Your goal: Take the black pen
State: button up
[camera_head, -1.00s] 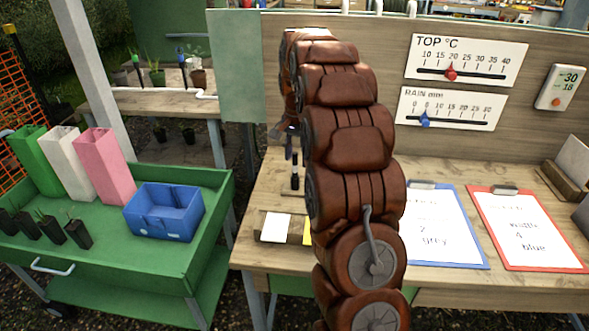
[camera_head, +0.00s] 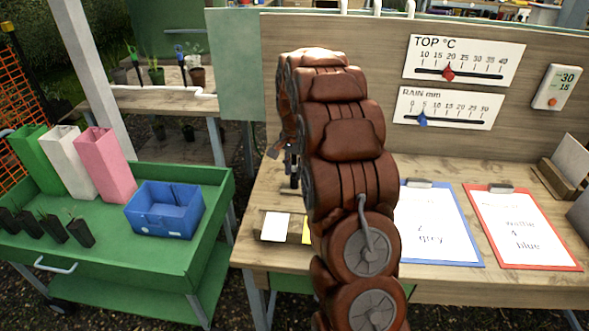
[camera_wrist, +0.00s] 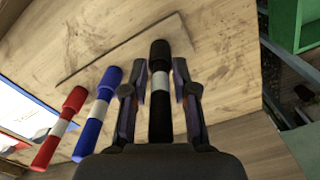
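The black pen (camera_wrist: 160,104) has a dark cap and a white band. In the wrist view it lies between the two fingers of my gripper (camera_wrist: 160,72), with its cap reaching past the fingertips. The fingers are open around the pen, with a narrow gap on each side. A blue pen (camera_wrist: 98,112) and a red pen (camera_wrist: 60,128) with white bands are to the left. In the head view my gripper (camera_head: 291,168) is low over the workbench (camera_head: 264,196), partly hidden by my arm, and the pen hardly shows.
A white card (camera_head: 275,226) and a yellow one lie at the bench's front left. Blue (camera_head: 437,265) and red (camera_head: 530,268) clipboards lie to the right. A green cart (camera_head: 165,262) with a blue bin (camera_head: 165,210) stands left. A board with gauges rises behind the bench.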

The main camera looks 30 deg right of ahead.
grip_shut()
